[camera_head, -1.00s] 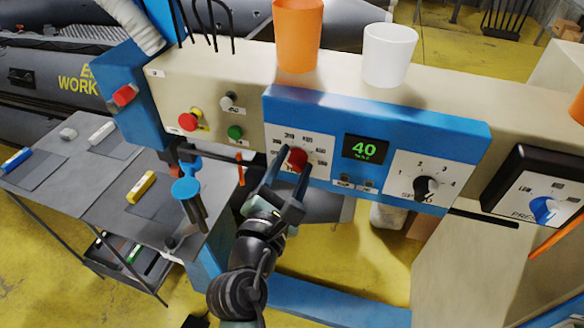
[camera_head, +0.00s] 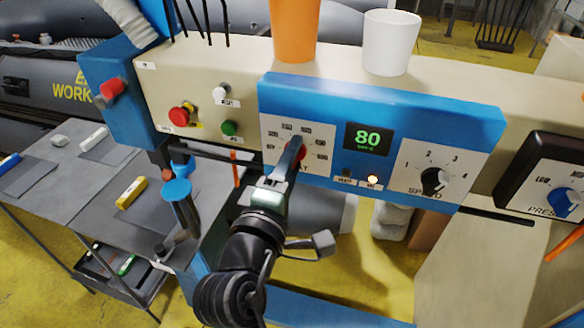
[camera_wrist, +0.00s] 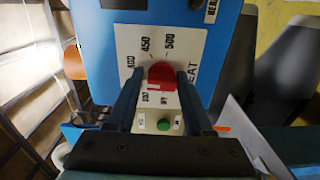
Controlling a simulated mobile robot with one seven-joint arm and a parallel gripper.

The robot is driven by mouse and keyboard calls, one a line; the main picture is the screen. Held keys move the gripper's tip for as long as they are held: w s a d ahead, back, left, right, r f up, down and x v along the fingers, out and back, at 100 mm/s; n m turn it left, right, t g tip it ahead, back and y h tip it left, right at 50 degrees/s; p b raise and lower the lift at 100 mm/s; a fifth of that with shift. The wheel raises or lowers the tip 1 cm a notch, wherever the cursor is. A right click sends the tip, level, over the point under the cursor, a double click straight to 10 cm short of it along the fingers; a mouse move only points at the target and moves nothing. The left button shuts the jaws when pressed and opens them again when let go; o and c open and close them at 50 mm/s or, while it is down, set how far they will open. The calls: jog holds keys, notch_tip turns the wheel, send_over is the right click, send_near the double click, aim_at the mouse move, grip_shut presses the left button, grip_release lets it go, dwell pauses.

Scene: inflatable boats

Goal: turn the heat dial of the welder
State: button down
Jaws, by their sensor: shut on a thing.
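The welder's heat dial is a red knob (camera_head: 300,152) on a white plate marked HEAT, at the left of the blue control panel (camera_head: 380,106). In the wrist view the red knob (camera_wrist: 161,74) sits between my two fingers, one on each side. My gripper (camera_head: 292,150) is shut on it. From the head view my fingers cover part of the knob and plate, so its pointer setting is unclear. The wrist view shows 450 and 500 near the knob. The green display (camera_head: 369,139) reads 80, and a small lamp (camera_head: 373,180) below it glows.
A black speed knob (camera_head: 433,181) is to the right, and a blue pressure knob (camera_head: 563,202) farther right. Red, white and green buttons (camera_head: 229,128) are left of the panel. An orange cup (camera_head: 294,30) and a white cup (camera_head: 390,42) stand on top.

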jog(key=shift+f+m+b, duration=0.15)
jog(key=shift+m+b, duration=1.8)
jog(key=shift+m, duration=0.85)
jog(key=shift+f+m+b, duration=0.1)
jog(key=shift+m+b, duration=1.8)
jog(key=shift+m, duration=0.9)
jog(key=shift+c, duration=1.5)
grip_release()
